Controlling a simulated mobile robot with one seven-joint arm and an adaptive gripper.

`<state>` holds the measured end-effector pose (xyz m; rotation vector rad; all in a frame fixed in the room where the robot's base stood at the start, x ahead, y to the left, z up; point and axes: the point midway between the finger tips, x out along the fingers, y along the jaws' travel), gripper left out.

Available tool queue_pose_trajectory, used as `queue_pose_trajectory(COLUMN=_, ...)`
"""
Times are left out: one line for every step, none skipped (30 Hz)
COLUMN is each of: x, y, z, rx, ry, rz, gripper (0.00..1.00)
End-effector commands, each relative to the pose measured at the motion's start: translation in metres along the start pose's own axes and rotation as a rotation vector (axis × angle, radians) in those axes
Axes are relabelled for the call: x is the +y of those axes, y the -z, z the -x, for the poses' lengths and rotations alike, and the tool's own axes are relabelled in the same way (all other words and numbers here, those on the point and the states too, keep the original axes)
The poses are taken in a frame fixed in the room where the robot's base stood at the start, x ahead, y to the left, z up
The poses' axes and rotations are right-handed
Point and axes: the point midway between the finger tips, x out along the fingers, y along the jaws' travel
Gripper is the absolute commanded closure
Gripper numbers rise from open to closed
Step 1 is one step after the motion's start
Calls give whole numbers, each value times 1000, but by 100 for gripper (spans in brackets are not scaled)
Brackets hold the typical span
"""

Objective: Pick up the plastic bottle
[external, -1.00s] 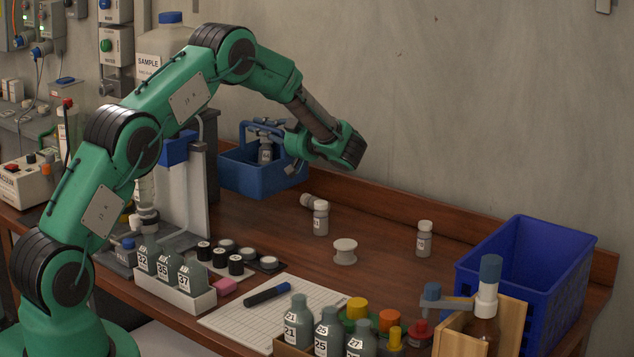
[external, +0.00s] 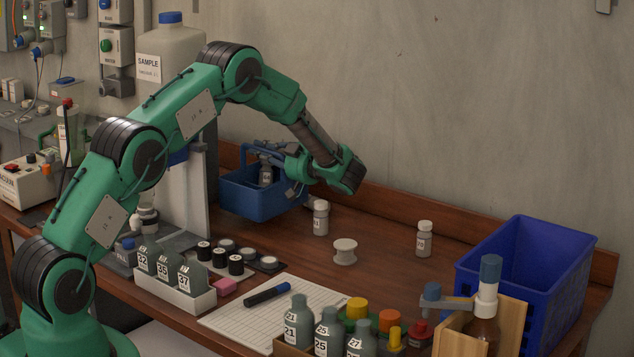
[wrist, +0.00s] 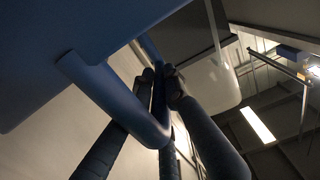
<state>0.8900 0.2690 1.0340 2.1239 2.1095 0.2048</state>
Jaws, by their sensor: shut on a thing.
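Several bottles show in the external view, and I cannot tell which is the plastic bottle. A small grey-white bottle (external: 266,176) stands inside a blue basket (external: 258,203). Two white-capped ones stand on the table, one at centre (external: 320,222) and one further right (external: 424,243). A large pale jug (external: 175,50) with a blue cap stands behind my arm. My gripper (external: 281,154) is at the basket's top, shut on its blue handle. The wrist view shows my fingers (wrist: 161,88) closed around the handle (wrist: 105,92). I cannot tell whether the basket touches the table.
A blue crate (external: 590,262) and a wooden holder (external: 513,318) stand at the right. A white spool (external: 345,250) lies near the table's middle. Numbered bottles (external: 298,318) and a pad (external: 235,321) fill the front. The table between spool and crate is mostly clear.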

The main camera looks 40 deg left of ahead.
Motion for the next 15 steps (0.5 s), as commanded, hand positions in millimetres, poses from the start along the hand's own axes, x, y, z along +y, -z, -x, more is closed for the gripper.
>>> queue_pose_trajectory(x=1, y=2, z=0, rx=1, ry=0, rz=2, gripper=100)
queue_pose_trajectory(x=1, y=2, z=0, rx=1, ry=0, rz=2, gripper=100)
queue_pose_trajectory(x=1, y=2, z=0, rx=1, ry=0, rz=2, gripper=100)
queue_pose_trajectory(x=1, y=2, z=0, rx=1, ry=0, rz=2, gripper=100)
queue_pose_trajectory(x=1, y=1, z=0, rx=1, ry=0, rz=2, gripper=100)
queue_pose_trajectory(x=0, y=0, z=0, rx=1, ry=0, rz=1, gripper=100)
queue_pose_trajectory(x=0, y=-2, z=0, rx=1, ry=0, rz=1, gripper=100)
queue_pose_trajectory(x=0, y=-4, z=0, rx=1, ry=0, rz=1, gripper=100)
queue_pose_trajectory(x=-1, y=-7, z=0, rx=1, ry=0, rz=0, gripper=100)
queue_pose_trajectory(x=-2, y=-10, z=0, rx=1, ry=0, rz=0, gripper=100)
queue_pose_trajectory(x=-3, y=-14, z=0, rx=1, ry=0, rz=0, gripper=100)
queue_pose_trajectory(x=-4, y=-18, z=0, rx=1, ry=0, rz=1, gripper=100)
queue_pose_trajectory(x=-4, y=-22, z=0, rx=1, ry=0, rz=1, gripper=100)
queue_pose_trajectory(x=-5, y=-25, z=0, rx=1, ry=0, rz=1, gripper=100)
queue_pose_trajectory(x=-5, y=-28, z=0, rx=1, ry=0, rz=1, gripper=100)
